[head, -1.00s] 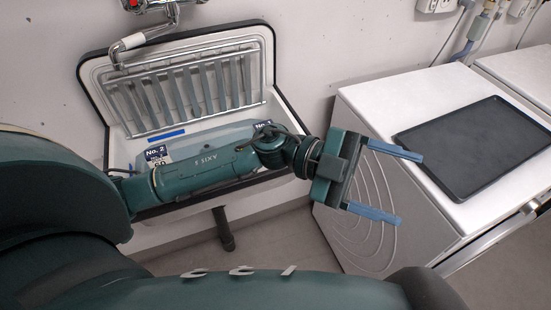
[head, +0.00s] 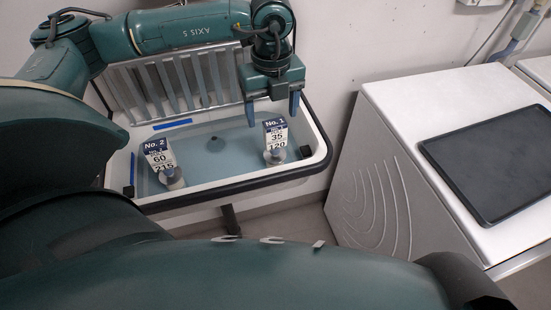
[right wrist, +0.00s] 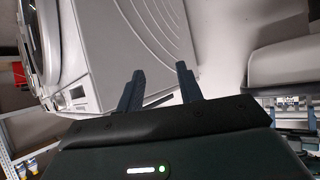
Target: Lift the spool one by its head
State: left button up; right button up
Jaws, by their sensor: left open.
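Spool one, with a blue and white "No. 1" label plate (head: 275,133) and a pale round head (head: 277,156), stands in the right part of the sink (head: 222,190). A similar spool with a "No. 2" label (head: 158,155) stands at the left. My left gripper (head: 272,112) points down with its two blue fingers apart and empty. In the head view its fingertips appear just above and behind the No. 1 label; the exact gap cannot be told. My right gripper (right wrist: 159,78) shows in the right wrist view, fingers apart, with nothing between them.
A ribbed metal rack (head: 170,85) leans at the sink's back, against the wall. A white machine (head: 385,115) with a dark tray (head: 495,165) on top stands to the right. The sink's middle, between the two spools, is clear.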

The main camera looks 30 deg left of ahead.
aim_at(275, 135)
pick_arm(q)
jog(key=f, duration=0.4)
jog(key=f+p, duration=0.1)
jog(key=f, duration=0.2)
jog(key=shift+w+d+f, duration=0.15)
jog(key=shift+w+f, duration=0.05)
jog(key=shift+f, duration=0.15)
jog(key=c, duration=1.5)
